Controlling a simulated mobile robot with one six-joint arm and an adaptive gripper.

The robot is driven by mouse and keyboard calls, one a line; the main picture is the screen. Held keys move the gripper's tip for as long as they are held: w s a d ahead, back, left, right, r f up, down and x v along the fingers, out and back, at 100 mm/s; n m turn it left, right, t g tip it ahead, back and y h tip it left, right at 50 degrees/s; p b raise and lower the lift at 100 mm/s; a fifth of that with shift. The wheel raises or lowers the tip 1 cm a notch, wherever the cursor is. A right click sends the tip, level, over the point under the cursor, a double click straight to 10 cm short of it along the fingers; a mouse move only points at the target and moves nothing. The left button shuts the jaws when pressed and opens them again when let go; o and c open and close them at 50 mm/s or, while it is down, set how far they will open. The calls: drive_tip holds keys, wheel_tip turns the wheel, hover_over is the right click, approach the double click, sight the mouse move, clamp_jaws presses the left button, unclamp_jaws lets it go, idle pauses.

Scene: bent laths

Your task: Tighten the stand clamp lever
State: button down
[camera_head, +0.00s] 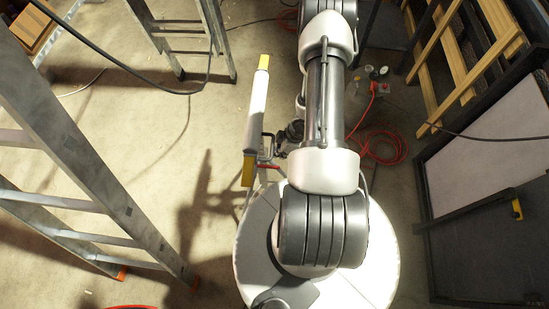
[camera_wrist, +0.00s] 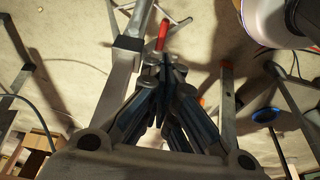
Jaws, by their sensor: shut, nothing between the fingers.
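A white bar with yellow ends (camera_head: 257,105) stands out to the left of my arm in the head view. A thin red lever (camera_head: 268,167) shows by its lower end, beside the pale legs of a stand. In the wrist view the red lever (camera_wrist: 163,36) points up the picture, just beyond my fingertips. My gripper (camera_wrist: 166,64) is shut and empty, with its tips close to the lever. I cannot tell whether they touch. In the head view my gripper (camera_head: 267,146) is small and partly hidden. The clamp body is not clear in either view.
An aluminium ladder (camera_head: 85,140) stands at the left, and another (camera_head: 185,35) at the back. A red coiled hose (camera_head: 385,147) lies on the floor at right. A dark-framed panel (camera_head: 480,170) and wooden slats (camera_head: 455,60) are at the right. Open floor (camera_head: 150,115) lies between the ladders.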

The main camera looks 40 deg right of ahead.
sight(270, 166)
drive_tip(key=b+x, duration=0.3)
drive_tip(key=x, duration=0.6)
drive_tip(key=shift+f, duration=0.3)
